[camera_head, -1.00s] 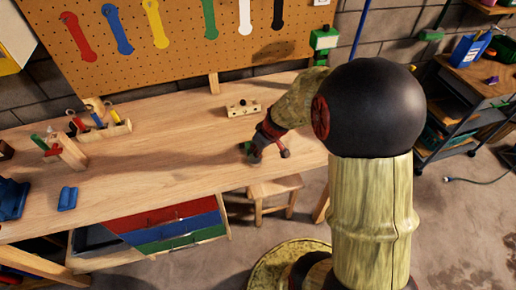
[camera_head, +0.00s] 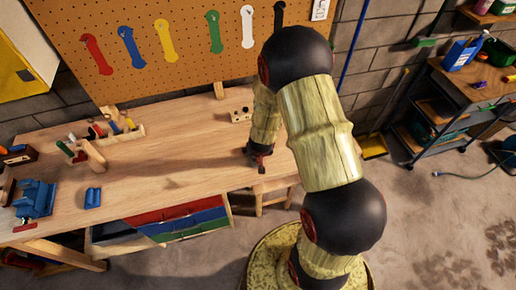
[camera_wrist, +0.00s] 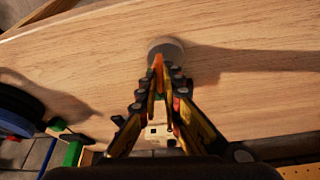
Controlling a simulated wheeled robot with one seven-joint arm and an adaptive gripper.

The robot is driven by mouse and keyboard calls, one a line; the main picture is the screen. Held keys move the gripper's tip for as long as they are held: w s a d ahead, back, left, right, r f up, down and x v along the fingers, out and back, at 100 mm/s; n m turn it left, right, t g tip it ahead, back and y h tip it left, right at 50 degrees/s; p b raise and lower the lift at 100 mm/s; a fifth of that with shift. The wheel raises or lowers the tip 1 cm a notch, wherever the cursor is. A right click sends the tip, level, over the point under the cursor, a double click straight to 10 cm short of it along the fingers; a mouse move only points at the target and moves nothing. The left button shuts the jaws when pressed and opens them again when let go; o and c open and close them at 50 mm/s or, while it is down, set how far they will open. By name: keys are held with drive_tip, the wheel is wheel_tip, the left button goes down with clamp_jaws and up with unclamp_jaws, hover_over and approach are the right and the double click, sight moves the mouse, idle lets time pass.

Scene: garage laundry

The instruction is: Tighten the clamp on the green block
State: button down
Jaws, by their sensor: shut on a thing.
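My gripper (camera_head: 260,164) is low over the front part of the workbench, pointing down. In the wrist view its fingers (camera_wrist: 158,80) close together on a narrow orange piece (camera_wrist: 157,62), mostly hidden between the fingertips. A round grey piece (camera_wrist: 167,47) shows just beyond the tips, against the wood; I cannot tell if it joins the orange piece. No green block or clamp can be clearly made out at the fingertips. A wooden stand (camera_head: 94,155) with green and red parts stands on the bench's left side.
A small wooden block with holes (camera_head: 240,114) stands behind my gripper. A blue vise (camera_head: 36,198) and a small blue piece (camera_head: 93,197) are at the left of the workbench (camera_head: 170,165). A tool rack (camera_head: 125,130) stands at the back. The bench middle is clear.

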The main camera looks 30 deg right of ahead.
drive_tip(key=shift+s+a+m+g+p, duration=0.1)
drive_tip(key=shift+s+m+g+p, duration=0.15)
drive_tip(key=shift+m+p, duration=1.15)
drive_tip(key=shift+f+n+h+p, duration=0.1)
drive_tip(key=shift+n+h+p, duration=0.2)
drive_tip(key=shift+n+p, duration=0.35)
drive_tip(key=shift+f+m, duration=0.15)
drive_tip(key=shift+m, duration=0.1)
drive_tip(key=c, duration=2)
unclamp_jaws()
drive_tip(key=shift+w, duration=0.15)
drive_tip(key=shift+r, duration=0.65)
drive_tip(key=v, duration=1)
drive_tip(key=shift+s+a+r, duration=0.1)
drive_tip(key=shift+s+r, duration=0.2)
drive_tip(key=shift+r, duration=0.05)
